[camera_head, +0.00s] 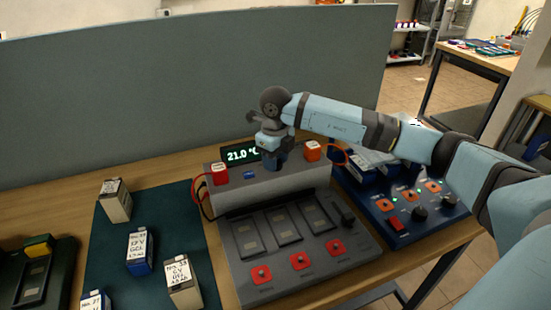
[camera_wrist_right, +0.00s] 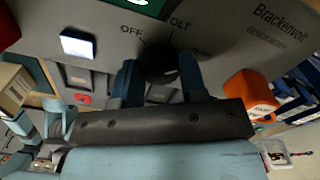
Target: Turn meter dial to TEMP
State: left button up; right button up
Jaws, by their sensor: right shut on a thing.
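The grey meter (camera_head: 300,193) stands on the bench, its lit display (camera_head: 240,154) reading 21.0 with a °C unit. My right gripper (camera_head: 276,157) reaches down to the top of the meter beside the display and hides the dial there. In the right wrist view, the dark round dial (camera_wrist_right: 158,57) sits between the two blue fingers of my right gripper (camera_wrist_right: 160,72), which is shut on it. My left gripper is not in view.
A blue device (camera_head: 398,209) with knobs stands at right. Several labelled batteries (camera_head: 140,252) stand on a green mat (camera_head: 160,215) at left. A grey partition (camera_head: 150,98) rises behind the bench.

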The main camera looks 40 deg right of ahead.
jog(key=shift+m, duration=0.6)
jog(key=o, duration=0.7)
jog(key=shift+c, duration=0.2)
notch_tip(320, 180, up, 14)
jog(key=shift+s+f, duration=0.1)
jog(key=shift+f, duration=0.05)
dwell(0.4)
